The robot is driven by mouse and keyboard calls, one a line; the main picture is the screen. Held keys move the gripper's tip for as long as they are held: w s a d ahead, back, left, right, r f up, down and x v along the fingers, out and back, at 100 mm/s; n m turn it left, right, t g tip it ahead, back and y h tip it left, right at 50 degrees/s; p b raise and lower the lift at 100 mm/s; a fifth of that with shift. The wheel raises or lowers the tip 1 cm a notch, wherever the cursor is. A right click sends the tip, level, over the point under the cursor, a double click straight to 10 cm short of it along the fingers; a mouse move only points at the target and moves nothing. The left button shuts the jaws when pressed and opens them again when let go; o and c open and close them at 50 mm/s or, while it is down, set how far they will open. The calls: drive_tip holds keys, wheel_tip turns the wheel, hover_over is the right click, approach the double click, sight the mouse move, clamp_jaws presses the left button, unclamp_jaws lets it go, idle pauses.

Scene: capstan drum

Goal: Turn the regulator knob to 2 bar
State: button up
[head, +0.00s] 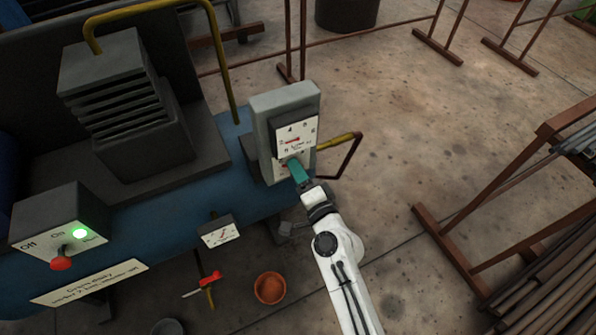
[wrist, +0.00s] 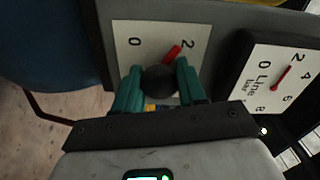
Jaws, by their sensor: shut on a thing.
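The regulator knob (wrist: 160,80) is round and black with a red pointer (wrist: 172,52). It sits on a pale dial plate (wrist: 125,65) marked 0 and 2. In the wrist view the pointer aims close to the 2, slightly on its 0 side. My gripper (wrist: 158,84) has teal fingers, one on each side of the knob, shut on it. In the head view my gripper (head: 298,171) is at the lower part of the grey regulator box (head: 262,125) and hides the knob. Above it is the line gauge (head: 297,138), whose red needle (wrist: 281,78) points up and right in the wrist view.
A blue machine bench (head: 230,150) carries a finned block (head: 115,85) and a switch box (head: 60,225) with a lit green lamp. A yellow and dark-red bent rail (head: 345,148) juts out right of the regulator. Pipe racks (head: 500,190) stand at right, with open concrete floor between.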

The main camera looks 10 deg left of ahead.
drive_tip(key=shift+m, duration=1.1)
drive_tip(key=o, duration=1)
drive_tip(key=shift+o, duration=0.2)
drive_tip(key=v, duration=1.1)
drive_tip(key=shift+w, duration=0.15)
